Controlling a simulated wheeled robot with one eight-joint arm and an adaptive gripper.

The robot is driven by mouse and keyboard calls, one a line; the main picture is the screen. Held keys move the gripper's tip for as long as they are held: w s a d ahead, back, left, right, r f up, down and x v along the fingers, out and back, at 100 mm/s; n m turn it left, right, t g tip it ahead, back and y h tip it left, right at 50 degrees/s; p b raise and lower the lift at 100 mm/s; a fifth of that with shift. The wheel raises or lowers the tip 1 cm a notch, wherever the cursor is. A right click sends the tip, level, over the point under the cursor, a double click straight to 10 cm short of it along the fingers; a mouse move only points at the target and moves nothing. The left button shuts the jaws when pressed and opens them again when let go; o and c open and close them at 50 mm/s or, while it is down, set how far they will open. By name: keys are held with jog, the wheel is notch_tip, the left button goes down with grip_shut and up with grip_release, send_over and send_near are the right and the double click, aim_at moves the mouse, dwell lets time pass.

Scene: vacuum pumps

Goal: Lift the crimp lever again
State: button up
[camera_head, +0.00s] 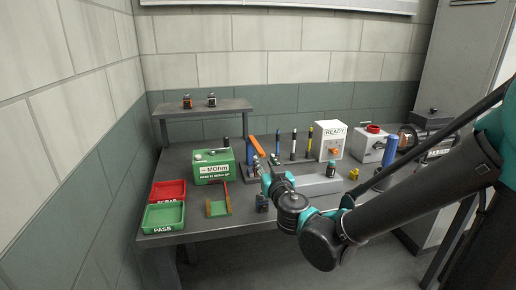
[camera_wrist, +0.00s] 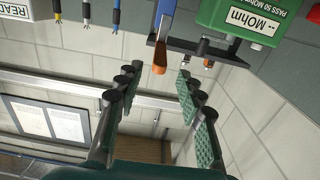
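The crimp lever (camera_head: 258,146) is an orange-handled bar on the bench, tilted up to the left in the head view. In the wrist view, the lever's orange part (camera_wrist: 160,55) hangs below a blue part, just beyond and between my fingertips in the picture. My gripper (camera_wrist: 158,76) is open, with its two green-padded fingers well apart and nothing between them. In the head view my gripper (camera_head: 266,172) is close by the lever's lower end, partly hidden by my own wrist. I cannot tell whether a finger touches the lever.
A green MOhm tester (camera_head: 212,168) stands left of the lever. Red (camera_head: 167,191) and green PASS (camera_head: 163,217) trays lie at the left bench edge. A white READY box (camera_head: 331,142) and upright cables stand to the right. A raised shelf (camera_head: 200,107) is behind.

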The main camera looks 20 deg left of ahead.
aim_at(257, 145)
jog(key=x, duration=1.1)
jog(key=shift+w, duration=0.15)
grip_shut()
